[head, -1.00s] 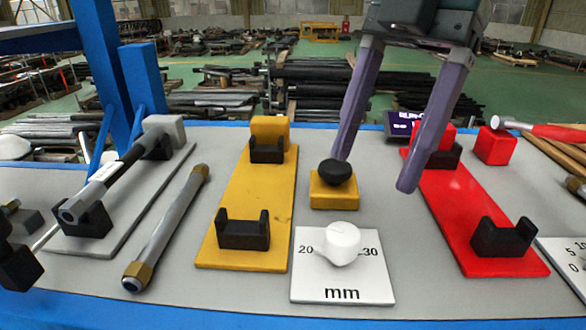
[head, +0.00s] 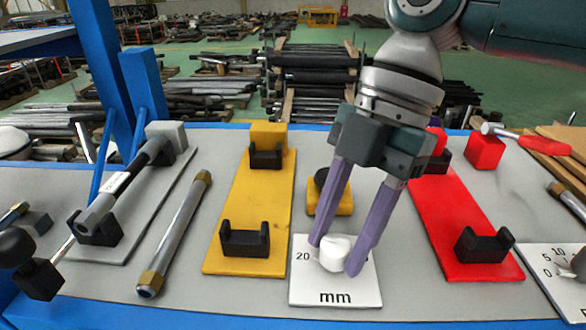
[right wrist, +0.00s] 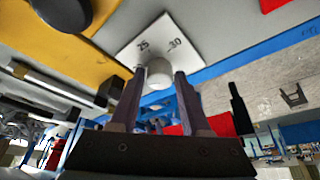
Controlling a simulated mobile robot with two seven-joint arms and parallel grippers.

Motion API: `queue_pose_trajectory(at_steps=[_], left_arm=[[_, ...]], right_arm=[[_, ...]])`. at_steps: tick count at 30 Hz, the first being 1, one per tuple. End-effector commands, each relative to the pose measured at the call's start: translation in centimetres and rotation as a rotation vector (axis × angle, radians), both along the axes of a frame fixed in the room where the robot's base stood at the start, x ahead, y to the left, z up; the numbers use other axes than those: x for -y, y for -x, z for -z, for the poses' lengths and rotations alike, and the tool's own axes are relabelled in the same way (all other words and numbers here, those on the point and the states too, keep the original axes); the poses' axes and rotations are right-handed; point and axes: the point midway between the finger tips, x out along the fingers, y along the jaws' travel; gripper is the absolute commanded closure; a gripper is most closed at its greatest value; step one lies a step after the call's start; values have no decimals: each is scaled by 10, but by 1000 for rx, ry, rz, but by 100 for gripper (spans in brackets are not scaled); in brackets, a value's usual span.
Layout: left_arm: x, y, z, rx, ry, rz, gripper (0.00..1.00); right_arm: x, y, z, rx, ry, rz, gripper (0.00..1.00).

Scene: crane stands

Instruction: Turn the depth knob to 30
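The white depth knob (head: 335,254) sits on a white dial plate (head: 350,297) marked "mm". The "20" mark shows left of the knob; the "30" mark is hidden behind a finger in the head view. My right gripper (head: 336,256) reaches down with its two purple fingers on either side of the knob, open around it. In the right wrist view the knob (right wrist: 159,74) shows between the fingertips, with small gaps beside it, and the "30" mark is visible. I cannot tell where the knob points. My left gripper is not in view.
A yellow stand (head: 250,205) with black cradles is left of the dial, a red stand (head: 455,205) is right. A black button on a yellow block (head: 342,203) is just behind the dial. A grey rod (head: 178,230) lies at left. Another dial plate (head: 552,277) is at far right.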

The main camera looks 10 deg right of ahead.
Motion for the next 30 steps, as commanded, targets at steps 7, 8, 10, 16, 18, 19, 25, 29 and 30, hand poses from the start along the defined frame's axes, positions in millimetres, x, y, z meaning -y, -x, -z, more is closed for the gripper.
queue_pose_trajectory(at_steps=[7, 8, 10, 16, 18, 19, 25, 29, 30], left_arm=[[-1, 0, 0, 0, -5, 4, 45], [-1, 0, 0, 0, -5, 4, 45], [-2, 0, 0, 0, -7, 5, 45], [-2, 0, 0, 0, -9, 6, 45], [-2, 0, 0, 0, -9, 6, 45], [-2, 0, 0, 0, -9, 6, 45], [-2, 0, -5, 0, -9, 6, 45], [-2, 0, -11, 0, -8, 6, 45], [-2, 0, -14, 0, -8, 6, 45]], right_arm=[[0, 0, 0, 0, 0, 0, 82], [0, 0, 0, 0, 0, 0, 86], [0, 0, 0, 0, 0, 0, 94], [0, 0, -1, -1, 1, 1, 100], [0, 0, -1, -1, 1, 1, 100], [0, 0, -1, -1, 1, 1, 100], [1, 1, -2, -3, 1, 36, 100], [1, 1, -3, -3, 0, 95, 100], [1, 2, -3, -3, 0, 118, 100]])
